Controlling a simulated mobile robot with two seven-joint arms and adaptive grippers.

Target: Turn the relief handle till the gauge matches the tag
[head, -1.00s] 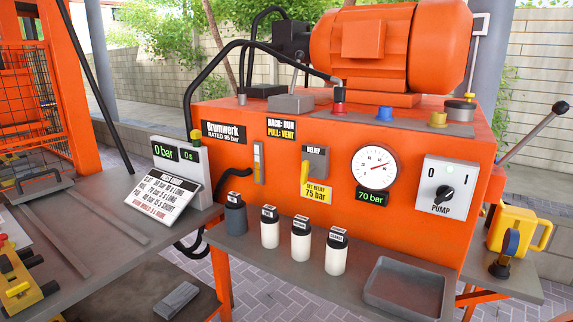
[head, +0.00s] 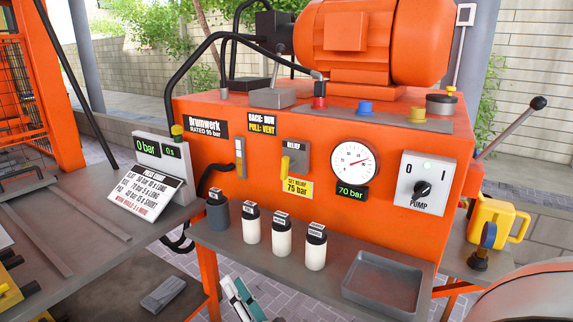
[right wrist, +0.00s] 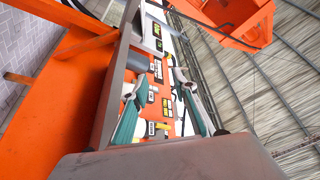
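The relief handle (head: 285,167) is a yellow lever pointing down on a grey plate marked RELIEF, on the orange power unit. Below it is the yellow tag (head: 297,188) reading "SET RELIEF 75 bar". The round white gauge (head: 354,162) has a red needle, and the green display (head: 351,193) under it reads 70 bar. My right gripper (head: 238,290) shows at the bottom edge, below and apart from the handle. In the right wrist view its teal fingers (right wrist: 163,82) are spread, with nothing between them. My left gripper is not in view.
Several capped bottles (head: 282,235) and an empty grey tray (head: 382,285) stand on the shelf below the panel. The pump switch (head: 422,188) is at right. A display box (head: 160,155) reading 0 bar stands at left, beside a black hose. A yellow jug (head: 492,220) is at far right.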

